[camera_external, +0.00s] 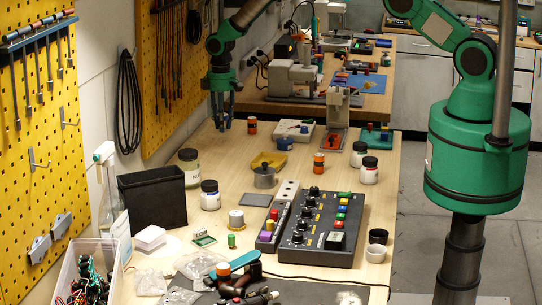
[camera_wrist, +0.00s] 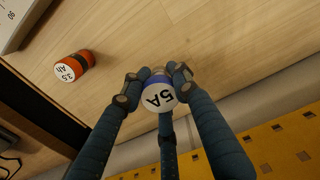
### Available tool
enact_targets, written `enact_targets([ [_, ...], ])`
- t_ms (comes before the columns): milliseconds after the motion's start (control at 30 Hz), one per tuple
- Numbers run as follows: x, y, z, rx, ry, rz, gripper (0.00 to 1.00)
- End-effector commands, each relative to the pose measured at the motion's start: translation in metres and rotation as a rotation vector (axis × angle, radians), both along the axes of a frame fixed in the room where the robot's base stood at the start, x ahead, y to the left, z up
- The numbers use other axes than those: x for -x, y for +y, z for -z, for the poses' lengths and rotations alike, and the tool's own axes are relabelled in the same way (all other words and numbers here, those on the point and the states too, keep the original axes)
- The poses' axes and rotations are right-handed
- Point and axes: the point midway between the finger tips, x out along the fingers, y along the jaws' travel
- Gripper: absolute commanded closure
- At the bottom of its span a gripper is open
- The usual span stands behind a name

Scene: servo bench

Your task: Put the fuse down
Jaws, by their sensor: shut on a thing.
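The fuse (camera_wrist: 160,98) is a small cylinder with a white end face marked "5A" and a blue rim. In the wrist view, the dark fingers of my gripper (camera_wrist: 155,84) are closed around it. In the external view, my gripper (camera_external: 222,122) points down over the back left part of the wooden bench (camera_external: 290,204), near the yellow pegboard. The fuse is too small or hidden there. I cannot tell whether the fuse touches the bench top.
An orange and black cylinder (camera_wrist: 75,66) with a marked white end is beside my gripper; it also shows in the external view (camera_external: 252,126). A white tray-like box (camera_external: 293,131) is to its right. Another orange cylinder (camera_external: 318,163) and jars stand nearer. Bare wood lies around my gripper.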

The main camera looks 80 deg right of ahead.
Motion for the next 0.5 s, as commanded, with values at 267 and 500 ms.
enact_targets([
  [267,0.0,0.0,0.016,0.0,0.001,0.0,0.99],
  [500,0.001,0.0,0.034,0.0,0.001,0.0,0.99],
])
